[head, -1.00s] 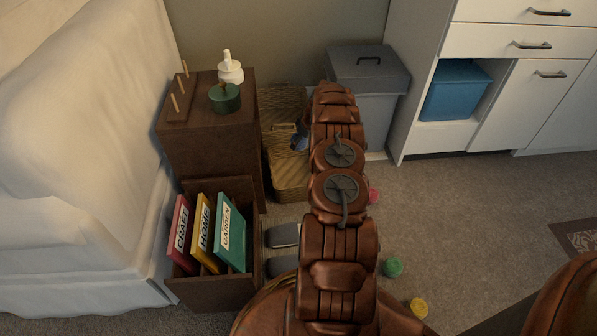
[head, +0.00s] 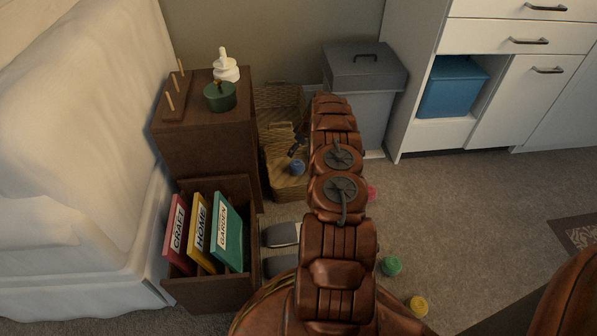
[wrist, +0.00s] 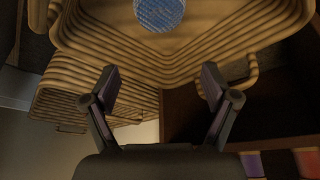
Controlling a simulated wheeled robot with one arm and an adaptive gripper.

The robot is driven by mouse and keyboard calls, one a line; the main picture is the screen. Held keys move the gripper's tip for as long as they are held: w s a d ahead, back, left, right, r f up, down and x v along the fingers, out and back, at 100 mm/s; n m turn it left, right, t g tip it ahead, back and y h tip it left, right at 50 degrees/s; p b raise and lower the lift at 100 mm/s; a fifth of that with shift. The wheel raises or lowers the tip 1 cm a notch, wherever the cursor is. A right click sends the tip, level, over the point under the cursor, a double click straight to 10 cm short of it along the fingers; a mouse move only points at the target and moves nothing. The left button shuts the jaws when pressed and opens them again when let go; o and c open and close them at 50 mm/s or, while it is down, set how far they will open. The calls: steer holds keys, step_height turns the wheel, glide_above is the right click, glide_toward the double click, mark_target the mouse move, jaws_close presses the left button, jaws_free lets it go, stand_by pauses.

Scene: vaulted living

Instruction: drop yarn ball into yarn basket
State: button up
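The blue yarn ball (head: 297,168) lies inside the front wicker basket (head: 290,190), beside the dark cabinet. In the wrist view the blue ball (wrist: 160,10) is at the top edge, partly cut off, against the ribbed inside of the basket (wrist: 95,35). My gripper (wrist: 160,82) has its two fingers spread wide with nothing between them, apart from the ball. In the head view it is mostly hidden behind my arm, with only a dark part showing at the basket. Pink (head: 372,193), green (head: 391,266) and yellow (head: 417,306) balls lie on the carpet.
A second wicker basket (head: 278,96) stands behind. A grey lidded bin (head: 362,75) is to the right. The dark cabinet (head: 205,145) and a book box (head: 212,292) stand left, with grey slippers (head: 281,235) beside the box. Carpet at right is open.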

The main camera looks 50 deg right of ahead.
steer(key=shift+o, duration=0.8)
steer(key=v, duration=1.2)
